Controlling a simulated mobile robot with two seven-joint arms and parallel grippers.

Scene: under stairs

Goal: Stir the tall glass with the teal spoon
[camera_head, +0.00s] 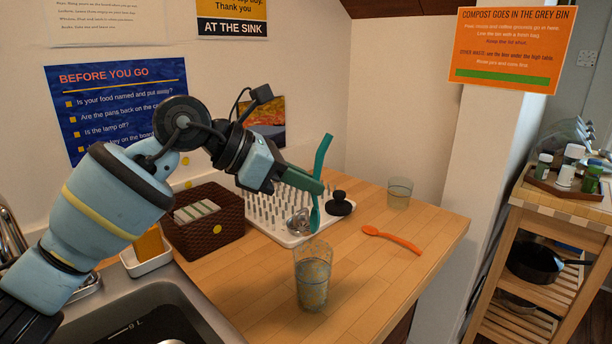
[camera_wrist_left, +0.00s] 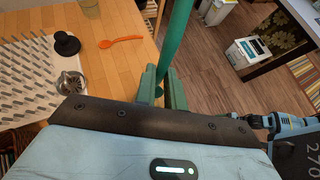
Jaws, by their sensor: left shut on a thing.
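My left gripper (camera_head: 314,188) is shut on the teal spoon (camera_head: 323,154) and holds it nearly upright above the counter. The spoon's bowl (camera_head: 314,220) points down and appears just above and behind the rim of the tall glass, apart from it. In the left wrist view the spoon (camera_wrist_left: 180,35) rises between the green fingers (camera_wrist_left: 161,88), and its lower end is hidden. The tall clear glass (camera_head: 312,283) stands upright near the counter's front edge, with cloudy contents low inside. Part of my right arm (camera_wrist_left: 290,125) shows in the left wrist view, but its fingers cannot be made out.
A white peg drying rack (camera_head: 262,212) holds a metal juicer (camera_head: 299,222) and stands behind the glass. A black knobbed object (camera_head: 339,204), an orange spoon (camera_head: 391,239) and a shorter glass (camera_head: 399,193) are to the right. A brown basket (camera_head: 207,237) and the sink (camera_head: 160,306) are left.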

